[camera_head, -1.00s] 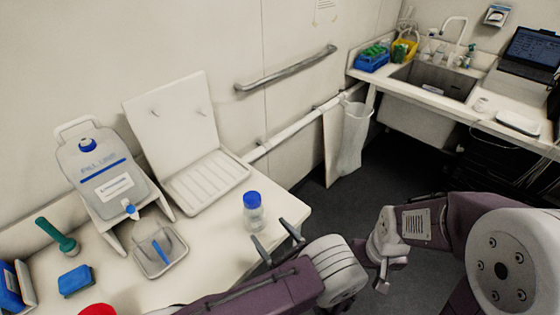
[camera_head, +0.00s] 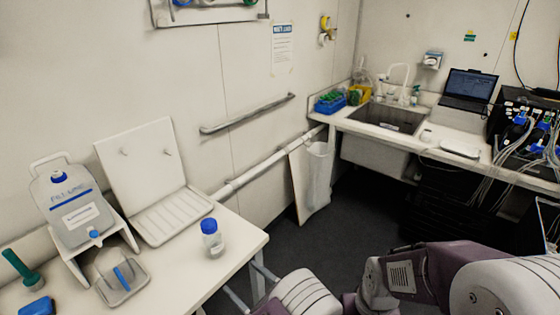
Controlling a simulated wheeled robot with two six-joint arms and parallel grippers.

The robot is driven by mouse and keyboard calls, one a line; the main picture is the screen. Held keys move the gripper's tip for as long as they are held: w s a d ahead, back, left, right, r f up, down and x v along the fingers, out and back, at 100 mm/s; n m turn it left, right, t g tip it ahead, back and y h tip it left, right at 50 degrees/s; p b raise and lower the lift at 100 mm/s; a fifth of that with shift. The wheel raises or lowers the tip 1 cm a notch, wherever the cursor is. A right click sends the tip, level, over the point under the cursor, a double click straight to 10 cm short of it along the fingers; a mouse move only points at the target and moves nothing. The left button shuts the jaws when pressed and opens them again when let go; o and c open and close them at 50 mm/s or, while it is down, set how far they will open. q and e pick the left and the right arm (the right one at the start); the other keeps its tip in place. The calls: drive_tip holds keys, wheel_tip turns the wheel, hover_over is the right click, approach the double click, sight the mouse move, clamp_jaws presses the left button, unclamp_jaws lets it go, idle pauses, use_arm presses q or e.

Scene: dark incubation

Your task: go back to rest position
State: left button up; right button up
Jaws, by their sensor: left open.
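My left gripper (camera_head: 248,287) is low in the head view, just off the right front edge of the white table (camera_head: 225,285). Its two thin grey fingers are apart with nothing between them. The white wrist behind it is cut by the bottom edge. My right arm comes in from the lower right, bent inward. I cannot make out its fingers. A clear bottle with a blue cap (camera_head: 212,238) stands upright on the table near its right corner, apart from the left gripper.
A white carboy (camera_head: 75,208) on a stand, a small tray (camera_head: 122,278) and an open white rack (camera_head: 170,214) occupy the table. A sink counter (camera_head: 440,150) with a laptop (camera_head: 467,90) is at the back right. Dark floor (camera_head: 330,235) lies between.

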use_arm(q)
drive_tip(key=w+a+r+n+g+y, duration=0.1)
drive_tip(key=a+r+n+g+y, duration=0.1)
drive_tip(key=a+r+n+g, duration=0.65)
drive_tip(key=s+a+n+g+h, duration=0.1)
drive_tip(key=s+a+n+g, duration=0.3)
drive_tip(key=a, duration=0.5)
drive_tip(key=s+f+n+g+h, duration=0.3)
drive_tip(key=s+n+h, duration=0.55)
drive_tip(key=s, duration=0.45)
drive_tip(key=w+d+f+n+t+h, duration=0.3)
drive_tip(key=d+h, duration=0.3)
drive_tip(key=d, duration=0.2)
drive_tip(key=shift+w+d+n+t, duration=0.2)
drive_tip(key=shift+d+n+t, duration=0.15)
drive_tip(key=shift+n+t, duration=0.55)
